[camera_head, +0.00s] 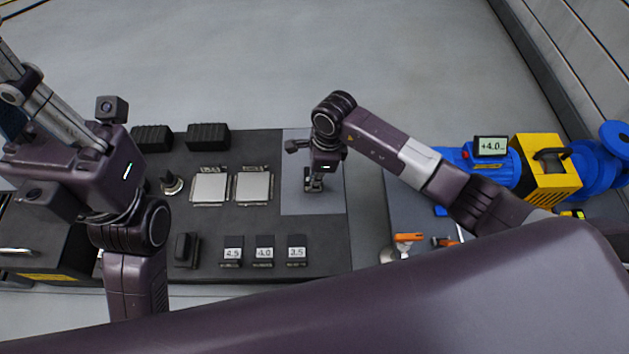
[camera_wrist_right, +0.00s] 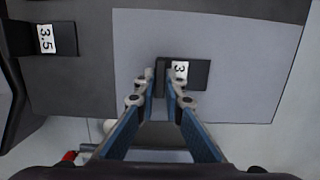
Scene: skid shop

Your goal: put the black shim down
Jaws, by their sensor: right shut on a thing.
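The black shim (camera_wrist_right: 197,75) is a small dark plate with a white label, on which a 3 shows, in the right wrist view. My right gripper (camera_wrist_right: 161,82) is shut on its near end. In the head view, my right gripper (camera_head: 313,184) points down over the light grey pad (camera_head: 296,158) at the bench's right end. The shim is low at the pad; I cannot tell whether it touches.
Labelled shims 4.5 (camera_head: 233,252), 4.0 (camera_head: 265,252) and 3.5 (camera_head: 297,252) stand along the dark bench's (camera_head: 330,240) near edge. Two silver plates (camera_head: 210,188) lie left of the pad. A blue and yellow machine (camera_head: 545,170) stands right. The pad around the shim is clear.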

